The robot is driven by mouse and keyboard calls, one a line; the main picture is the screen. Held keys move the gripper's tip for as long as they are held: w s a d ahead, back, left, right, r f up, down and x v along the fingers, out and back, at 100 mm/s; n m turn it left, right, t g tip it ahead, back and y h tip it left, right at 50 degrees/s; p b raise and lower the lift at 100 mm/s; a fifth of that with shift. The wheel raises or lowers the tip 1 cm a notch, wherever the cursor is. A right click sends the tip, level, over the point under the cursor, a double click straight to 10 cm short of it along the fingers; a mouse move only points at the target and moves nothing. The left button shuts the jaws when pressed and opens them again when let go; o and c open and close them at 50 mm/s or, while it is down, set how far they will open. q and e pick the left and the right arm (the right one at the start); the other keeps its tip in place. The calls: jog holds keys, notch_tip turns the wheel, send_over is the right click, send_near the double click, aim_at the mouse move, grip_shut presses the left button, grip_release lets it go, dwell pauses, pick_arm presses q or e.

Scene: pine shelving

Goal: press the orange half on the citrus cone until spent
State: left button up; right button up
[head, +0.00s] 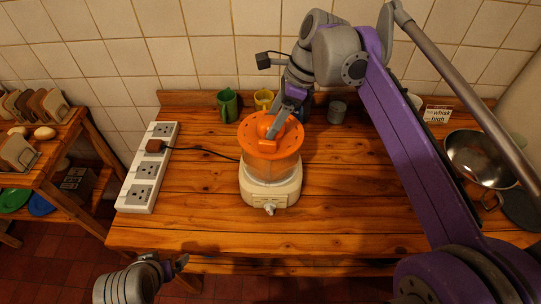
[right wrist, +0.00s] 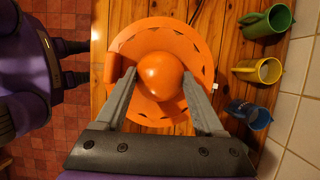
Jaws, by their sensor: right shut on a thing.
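The citrus juicer stands upright on the table, with a cream base (head: 270,190) and a wide orange top (head: 292,138). The orange half (right wrist: 160,75) is a smooth dome over the middle of the top, seen in the right wrist view. My right gripper (head: 272,128) is shut on the orange half, one finger on each side; its fingers also show in the right wrist view (right wrist: 160,88). The cone is hidden under the orange half. My left gripper (head: 181,263) is in front of the table's near edge, away from the juicer; its jaws are unclear.
A white power strip (head: 146,183) with a brown plug (head: 154,146) lies at left, its cord running toward the juicer. Green (head: 228,104) and yellow (head: 263,98) mugs and a grey cup (head: 337,112) stand behind. A metal pan (head: 480,158) is at right. The front table is clear.

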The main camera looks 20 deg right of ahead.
notch_tip(320, 180, up, 2)
jog(key=shift+r+p, duration=0.2)
jog(key=shift+p, duration=0.35)
jog(key=shift+r+p, duration=1.15)
jog(key=shift+r, duration=1.2)
pick_arm(q)
jog(key=shift+t, duration=0.3)
jog(key=w+r, duration=0.1)
jog(key=r, duration=0.2)
jog(key=w+r, duration=0.1)
jog(key=r, duration=0.1)
jog(key=shift+w+r, duration=0.15)
jog(key=shift+w, duration=0.2)
pick_arm(e)
jog(key=shift+w, duration=0.1)
jog(key=shift+f, duration=0.1)
pick_arm(q)
jog(key=shift+s, duration=0.1)
